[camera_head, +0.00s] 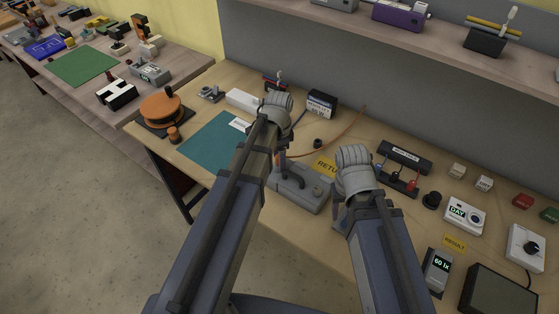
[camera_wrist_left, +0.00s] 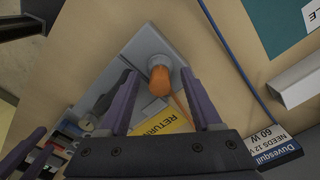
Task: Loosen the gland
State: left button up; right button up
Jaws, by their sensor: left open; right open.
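In the left wrist view, an orange part on a grey round collar, apparently the gland (camera_wrist_left: 160,78), sticks out of the side of a grey box (camera_wrist_left: 148,44). The grey box (camera_head: 298,188) also shows in the head view, with a dark handle on top; the gland is hidden there. My left gripper (camera_wrist_left: 158,76) is open, its purple fingers on either side of the gland with gaps visible. It hangs at the box's back left in the head view (camera_head: 281,158). My right gripper (camera_head: 338,216) is open and empty at the box's right; its fingers are partly hidden by the arm.
A yellow RETURN label (camera_head: 325,166) lies behind the box. An orange cable (camera_head: 348,136) curves over the table. A Duvesquil box (camera_head: 321,104), a teal mat (camera_head: 215,139) and a terminal strip (camera_head: 398,178) stand around. A lux meter (camera_head: 437,268) lies at the front right.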

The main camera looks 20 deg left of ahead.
pick_arm(q)
notch_tip(320, 180, up, 4)
jog(key=p, duration=0.3)
pick_arm(e)
notch_tip(320, 180, up, 4)
jog(key=shift+f, duration=0.1)
pick_arm(q)
jog(key=shift+c, duration=0.6)
jog(key=m, duration=0.6)
jog(key=shift+r+p, duration=0.25)
jog(key=shift+p, duration=0.1)
jog(key=m, duration=0.6)
jog(key=shift+r, duration=0.2)
pick_arm(e)
jog(key=shift+r, duration=0.55)
pick_arm(q)
jog(key=shift+f, duration=0.15)
pick_arm(e)
jog(key=shift+f, duration=0.15)
pick_arm(q)
notch_tip(320, 180, down, 7)
jog(key=b, duration=0.6)
jog(key=shift+b, duration=0.35)
pick_arm(e)
notch_tip(320, 180, down, 7)
jog(key=shift+r, duration=0.1)
jog(key=shift+r, duration=0.1)
